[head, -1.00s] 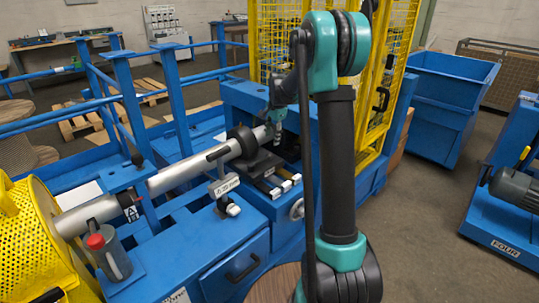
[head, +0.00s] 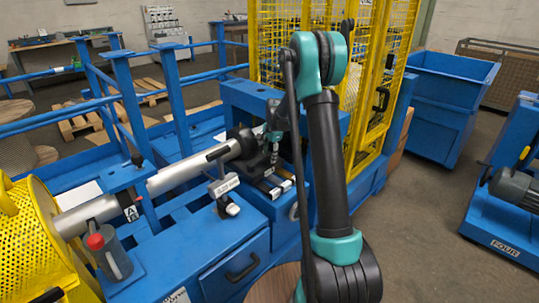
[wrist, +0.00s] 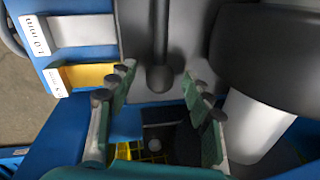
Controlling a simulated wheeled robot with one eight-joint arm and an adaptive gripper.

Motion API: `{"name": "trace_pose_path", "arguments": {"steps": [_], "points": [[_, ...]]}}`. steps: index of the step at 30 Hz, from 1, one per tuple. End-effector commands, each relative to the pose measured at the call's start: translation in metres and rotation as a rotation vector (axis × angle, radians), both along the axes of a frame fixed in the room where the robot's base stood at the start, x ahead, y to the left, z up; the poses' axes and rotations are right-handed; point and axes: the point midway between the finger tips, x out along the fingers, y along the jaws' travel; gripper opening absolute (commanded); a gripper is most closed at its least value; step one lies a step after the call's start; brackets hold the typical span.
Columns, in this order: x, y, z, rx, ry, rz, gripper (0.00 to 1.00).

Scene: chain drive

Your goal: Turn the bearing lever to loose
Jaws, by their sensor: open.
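The bearing lever (wrist: 161,75) is a dark grey rod with a rounded end, seen in the wrist view running down from the top edge over a grey housing. My gripper (wrist: 158,76) is open, with one green-padded finger on each side of the lever's rounded end. I see gaps on both sides, but cannot tell the lever's depth relative to the fingers. In the head view my gripper (head: 273,155) is low beside the black bearing (head: 240,140) on the silver shaft (head: 190,172); the lever is not distinguishable there. I cannot read a loose mark.
White and yellow labelled blocks (wrist: 88,76) lie left of my gripper in the wrist view. The shaft's pale end (wrist: 250,128) is close on the right. A yellow mesh cage (head: 375,85) stands behind my arm. A blue bin (head: 440,110) stands right.

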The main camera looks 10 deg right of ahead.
Motion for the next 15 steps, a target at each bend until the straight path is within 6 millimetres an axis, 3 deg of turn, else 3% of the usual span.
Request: {"name": "trace_pose_path", "arguments": {"steps": [2, 12, 15], "points": [[0.0000, 0.0000, 0.0002, 0.000, 0.000, 0.000, 0.43], [-0.0001, 0.0000, 0.0004, 0.000, 0.000, 0.000, 0.01], [0.0000, 0.0000, 0.0004, 0.000, 0.000, 0.000, 0.00]]}}
